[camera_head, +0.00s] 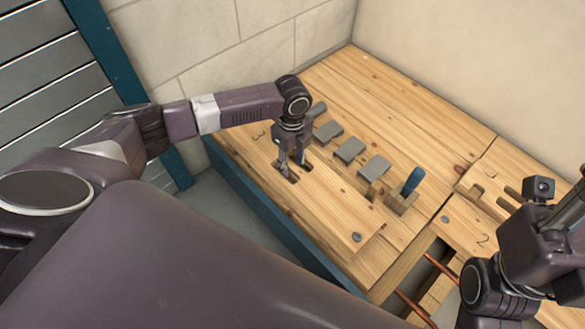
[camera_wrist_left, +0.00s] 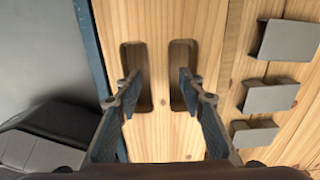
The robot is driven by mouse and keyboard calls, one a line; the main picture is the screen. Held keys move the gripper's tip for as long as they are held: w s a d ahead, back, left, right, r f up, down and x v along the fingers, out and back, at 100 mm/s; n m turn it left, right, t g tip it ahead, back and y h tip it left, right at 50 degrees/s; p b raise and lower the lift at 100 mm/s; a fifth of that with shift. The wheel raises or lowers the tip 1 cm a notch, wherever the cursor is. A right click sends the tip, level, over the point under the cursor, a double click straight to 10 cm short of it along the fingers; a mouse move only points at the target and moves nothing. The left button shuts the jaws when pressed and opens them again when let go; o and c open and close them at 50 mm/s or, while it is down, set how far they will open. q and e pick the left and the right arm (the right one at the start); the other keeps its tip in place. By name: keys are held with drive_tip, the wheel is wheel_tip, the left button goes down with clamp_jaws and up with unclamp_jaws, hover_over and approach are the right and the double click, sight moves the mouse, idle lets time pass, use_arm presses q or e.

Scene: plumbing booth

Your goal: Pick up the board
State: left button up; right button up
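The board (camera_head: 325,213) is a long pale wooden plank with two oblong slots, a "3" near its far end and a round metal fastener near its near end. It lies flat on the wooden bench along the left, blue-edged side. My left gripper (camera_head: 292,168) points down over the slots. In the left wrist view the board (camera_wrist_left: 160,143) fills the middle, and the left gripper (camera_wrist_left: 158,80) has its fingers apart, one tip at each slot. I cannot tell how deep the tips sit. My right arm shows at the right edge; its fingers are not visible.
Several grey metal plates (camera_head: 350,150) stand in a row right of the board. A blue-handled tool (camera_head: 412,181) sits in a wooden block nearby. Copper pipes (camera_head: 415,307) show in an opening at the bottom right.

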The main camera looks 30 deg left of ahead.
use_arm(q)
clamp_jaws()
drive_tip(key=shift+r, duration=0.25)
idle(0.4)
